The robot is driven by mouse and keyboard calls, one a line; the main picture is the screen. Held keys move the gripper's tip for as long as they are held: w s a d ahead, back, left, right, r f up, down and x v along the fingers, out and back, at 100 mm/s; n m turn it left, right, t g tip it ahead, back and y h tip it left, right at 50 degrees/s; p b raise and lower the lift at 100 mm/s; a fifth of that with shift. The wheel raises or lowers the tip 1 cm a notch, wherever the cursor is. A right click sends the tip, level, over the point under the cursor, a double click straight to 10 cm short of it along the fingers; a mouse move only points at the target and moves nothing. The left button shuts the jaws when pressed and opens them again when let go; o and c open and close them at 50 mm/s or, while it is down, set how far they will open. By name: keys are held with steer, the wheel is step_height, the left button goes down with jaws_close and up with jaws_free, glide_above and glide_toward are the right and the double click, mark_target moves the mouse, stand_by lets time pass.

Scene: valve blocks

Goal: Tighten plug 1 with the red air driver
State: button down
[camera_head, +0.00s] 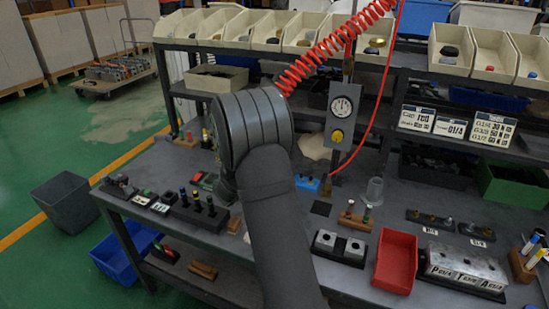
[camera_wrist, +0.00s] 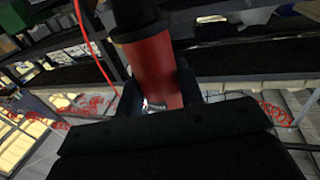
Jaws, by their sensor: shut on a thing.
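In the wrist view my gripper (camera_wrist: 158,98) is shut on the red air driver (camera_wrist: 153,62), a red cylinder with a black upper end. Its lower end is partly hidden by my gripper. In the head view my arm hides the gripper and the driver. A silver valve block (camera_head: 465,267) with lettered ports on its front sits on the bench at the right. I cannot tell which part is plug 1. Small fittings stand on dark strips (camera_head: 430,217) behind the block.
A coiled red hose (camera_head: 330,46) hangs over the bench beside a gauge panel (camera_head: 343,115). A red bin (camera_head: 396,262) and a twin-topped metal fixture (camera_head: 340,246) stand left of the valve block. A dark tool rack (camera_head: 200,210) is at left, a clear cylinder (camera_head: 374,190) behind.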

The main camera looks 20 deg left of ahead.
steer(key=shift+f, duration=1.6)
stand_by(3.1)
steer(key=shift+r, duration=0.1)
steer(key=shift+r, duration=3.85)
